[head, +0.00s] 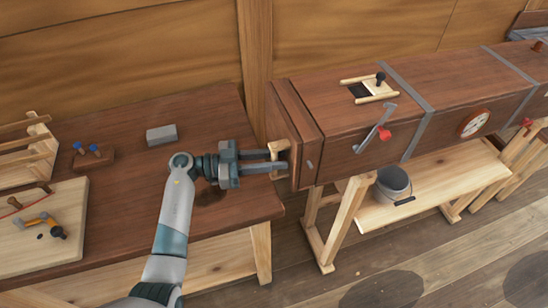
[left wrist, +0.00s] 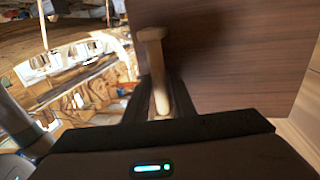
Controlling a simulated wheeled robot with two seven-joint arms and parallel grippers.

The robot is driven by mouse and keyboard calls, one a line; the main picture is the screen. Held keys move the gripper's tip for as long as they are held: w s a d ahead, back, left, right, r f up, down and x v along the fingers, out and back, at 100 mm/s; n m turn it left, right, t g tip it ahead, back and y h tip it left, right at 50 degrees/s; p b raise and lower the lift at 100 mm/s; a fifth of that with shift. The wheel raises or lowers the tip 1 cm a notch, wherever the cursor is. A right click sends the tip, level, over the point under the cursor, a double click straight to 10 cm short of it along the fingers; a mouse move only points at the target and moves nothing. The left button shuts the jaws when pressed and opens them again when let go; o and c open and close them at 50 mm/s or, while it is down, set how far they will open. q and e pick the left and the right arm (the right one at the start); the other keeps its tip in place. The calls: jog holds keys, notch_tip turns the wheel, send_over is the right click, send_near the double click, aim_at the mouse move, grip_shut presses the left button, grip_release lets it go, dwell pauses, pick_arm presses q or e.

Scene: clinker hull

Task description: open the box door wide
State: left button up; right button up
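The box (head: 345,150) is a long dark-wood chest on trestles. Its door (head: 281,125) is the upright panel at the left end and looks shut or nearly so; I cannot tell if there is a small gap. A pale wooden handle (head: 279,148) stands out from the door. My left gripper (head: 278,161) reaches the handle from the left. In the left wrist view the handle (left wrist: 153,55) runs between the two dark fingers (left wrist: 160,98), which appear closed on it, and the door's brown face (left wrist: 230,55) fills the right. My right gripper is not in view.
A dark workbench (head: 120,185) lies under my left arm, with a grey block (head: 161,134), a tool board (head: 40,245) and a rack (head: 28,155). A red-knobbed lever (head: 380,132) is on the box front. A bucket (head: 392,184) stands beneath. Floor at front right is clear.

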pick_arm(q)
grip_shut()
jog(key=shift+a, duration=0.15)
